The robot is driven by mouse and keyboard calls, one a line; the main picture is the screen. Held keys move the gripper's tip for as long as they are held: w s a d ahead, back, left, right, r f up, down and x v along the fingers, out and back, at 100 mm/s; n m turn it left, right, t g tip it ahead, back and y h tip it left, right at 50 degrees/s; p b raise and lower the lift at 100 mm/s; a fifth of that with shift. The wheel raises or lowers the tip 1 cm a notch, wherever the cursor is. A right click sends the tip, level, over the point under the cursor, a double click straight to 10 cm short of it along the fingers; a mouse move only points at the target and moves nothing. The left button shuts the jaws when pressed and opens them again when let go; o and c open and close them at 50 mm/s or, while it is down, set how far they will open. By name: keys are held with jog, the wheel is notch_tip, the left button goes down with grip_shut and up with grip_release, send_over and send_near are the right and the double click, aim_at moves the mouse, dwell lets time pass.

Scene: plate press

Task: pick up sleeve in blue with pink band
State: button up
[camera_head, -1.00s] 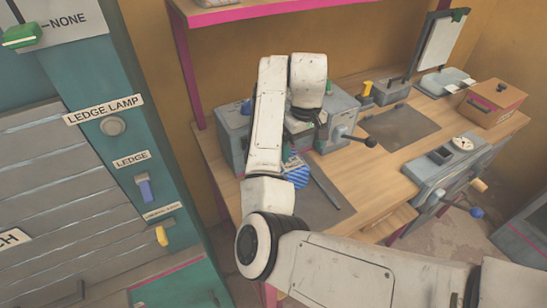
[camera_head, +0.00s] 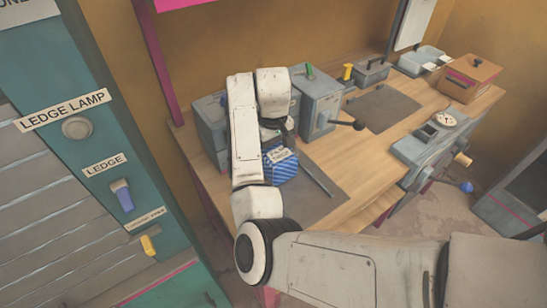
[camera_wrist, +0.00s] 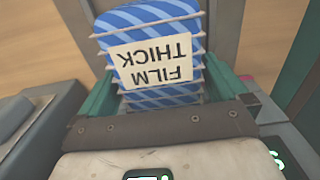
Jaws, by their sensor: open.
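A blue sleeve with lighter blue stripes (camera_head: 284,174) and a cream label lies at the near dark mat (camera_head: 318,207) on the wooden bench. In the wrist view the sleeve (camera_wrist: 165,98) fills the space between my fingers, and its label reads "THICK FILM" upside down. Thin pale bands cross it; I see no clear pink band on it. My gripper (camera_wrist: 161,76) has teal fingers, one on each side of the sleeve, and is open. I cannot tell whether they touch it. In the head view my arm hides most of the gripper.
A grey box with a dark-knobbed lever (camera_head: 321,103) stands just behind the sleeve. A second grey box (camera_head: 209,130) is left of my arm. A brown box (camera_head: 468,78) sits at the far right. The teal cabinet (camera_head: 120,160) rises at the left.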

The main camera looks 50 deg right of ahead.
jog(key=shift+f, duration=1.15)
jog(key=c, duration=1.1)
jog(key=shift+s+r, duration=0.1)
jog(key=shift+r, duration=0.1)
